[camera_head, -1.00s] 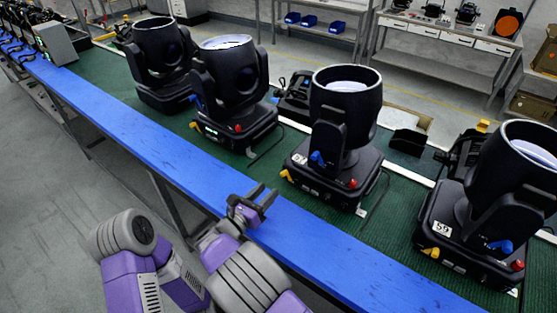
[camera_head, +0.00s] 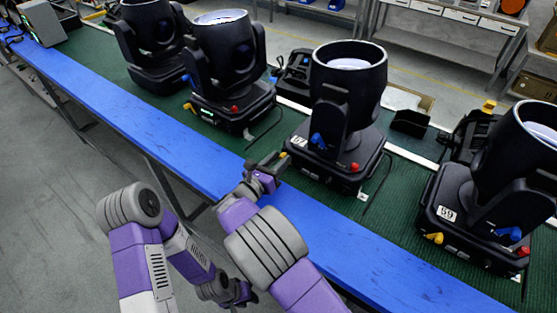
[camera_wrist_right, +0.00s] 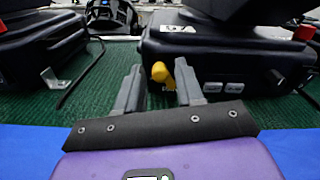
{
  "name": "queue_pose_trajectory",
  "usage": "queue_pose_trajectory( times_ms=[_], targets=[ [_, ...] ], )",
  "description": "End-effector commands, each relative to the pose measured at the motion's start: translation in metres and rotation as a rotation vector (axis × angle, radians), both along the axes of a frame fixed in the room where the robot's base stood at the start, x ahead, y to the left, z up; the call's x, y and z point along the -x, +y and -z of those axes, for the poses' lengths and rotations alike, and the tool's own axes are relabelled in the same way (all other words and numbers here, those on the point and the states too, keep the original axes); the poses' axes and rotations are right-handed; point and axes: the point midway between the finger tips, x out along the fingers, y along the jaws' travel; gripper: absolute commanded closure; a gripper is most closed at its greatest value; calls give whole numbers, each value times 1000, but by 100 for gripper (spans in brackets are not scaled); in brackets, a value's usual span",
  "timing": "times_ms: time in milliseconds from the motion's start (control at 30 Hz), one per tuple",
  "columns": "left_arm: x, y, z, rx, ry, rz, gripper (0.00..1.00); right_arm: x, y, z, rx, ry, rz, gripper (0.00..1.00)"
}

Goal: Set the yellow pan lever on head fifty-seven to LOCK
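Head fifty-seven (camera_head: 347,95) is a black moving-head lamp with a small white number label, standing on the green mat. Its yellow pan lever (camera_wrist_right: 162,73) sticks out at the near left corner of the base and shows in the right wrist view between my fingertips. In the head view the lever (camera_head: 284,155) is partly hidden by the gripper. My right gripper (camera_wrist_right: 160,68) is open with nothing held; it also shows in the head view (camera_head: 272,163). I cannot tell whether it touches the lever. My left gripper (camera_head: 240,294) hangs low beside the bench, its fingers unclear.
Head fifty-seven also has a blue lever (camera_head: 317,140) and a red knob (camera_head: 354,167). Head 59 (camera_head: 510,160) stands to the right, and two more lamps stand to the left. The blue bench edge (camera_head: 150,130) is clear. A grey box (camera_head: 41,23) is far left.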

Motion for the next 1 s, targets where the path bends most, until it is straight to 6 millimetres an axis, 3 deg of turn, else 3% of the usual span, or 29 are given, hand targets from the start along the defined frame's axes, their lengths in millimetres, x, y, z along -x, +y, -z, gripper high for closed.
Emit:
queue_pose_trajectory(
  times_ms=[33,233,633,1000],
  targets=[
    [0,0,0,0,0,0,64,0,0,0,0,0,0,72],
    [0,0,0,0,0,0,64,0,0,0,0,0,0,100],
    [0,0,4,0,0,0,64,1,-1,1,-41,-29,0,100],
    [0,0,26,0,0,0,64,6,-8,0,-259,-187,0,100]
  ],
)
